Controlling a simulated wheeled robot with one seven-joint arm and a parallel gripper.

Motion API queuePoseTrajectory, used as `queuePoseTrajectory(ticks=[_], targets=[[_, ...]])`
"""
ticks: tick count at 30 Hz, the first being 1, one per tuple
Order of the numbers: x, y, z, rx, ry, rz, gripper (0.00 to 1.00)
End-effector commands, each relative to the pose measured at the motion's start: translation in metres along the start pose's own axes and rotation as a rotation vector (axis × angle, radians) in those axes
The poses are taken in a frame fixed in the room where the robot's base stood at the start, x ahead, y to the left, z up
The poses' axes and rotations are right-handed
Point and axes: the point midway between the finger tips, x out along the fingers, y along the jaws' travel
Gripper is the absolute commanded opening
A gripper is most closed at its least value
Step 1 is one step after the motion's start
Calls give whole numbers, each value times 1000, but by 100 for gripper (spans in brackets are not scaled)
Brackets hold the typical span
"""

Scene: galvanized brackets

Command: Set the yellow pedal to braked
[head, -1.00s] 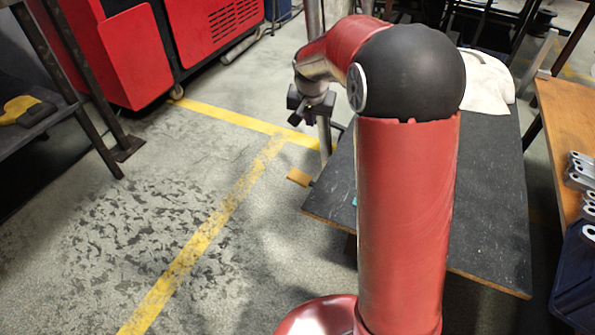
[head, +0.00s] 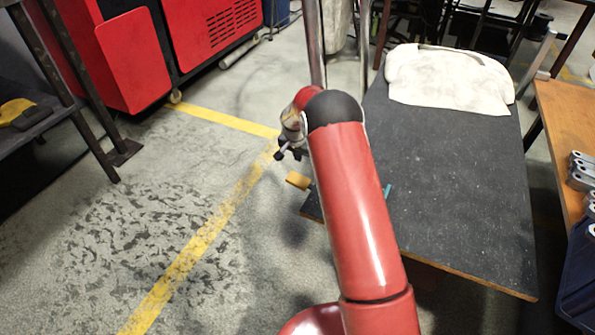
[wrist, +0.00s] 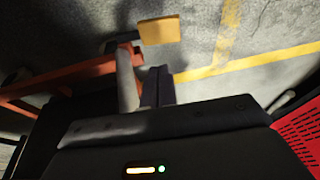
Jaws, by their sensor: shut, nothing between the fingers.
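The yellow pedal (head: 297,180) shows in the head view as a small flat pad low beside the near left corner of the dark-topped table. In the wrist view the yellow pedal (wrist: 159,29) is near the top, beyond my fingertips, with a dark piece at its left. My gripper (head: 283,153) is small in the head view, up and left of the pedal in the picture. In the wrist view my gripper (wrist: 143,76) is shut and empty, its fingers apart from the pedal. Whether the pedal is pressed down cannot be told.
The dark tabletop (head: 455,190) carries a crumpled white cloth (head: 450,78) at its far end. An orange-brown bench (head: 562,125) with metal brackets (head: 580,172) stands at right. A blue bin (head: 578,275) is below it. Yellow floor lines (head: 190,255) cross open concrete at left.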

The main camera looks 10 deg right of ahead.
Motion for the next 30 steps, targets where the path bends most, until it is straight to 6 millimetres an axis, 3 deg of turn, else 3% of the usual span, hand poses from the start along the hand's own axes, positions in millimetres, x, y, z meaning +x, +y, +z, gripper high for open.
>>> queuePoseTrajectory(ticks=[5, 18, 24, 30], targets=[[24, 1, 1, 1, -2, 2, 0], [112, -1, 5, -1, -3, 1, 0], [131, -4, 10, 0, -1, 0, 0], [136, -5, 12, -1, 0, 0, 0]])
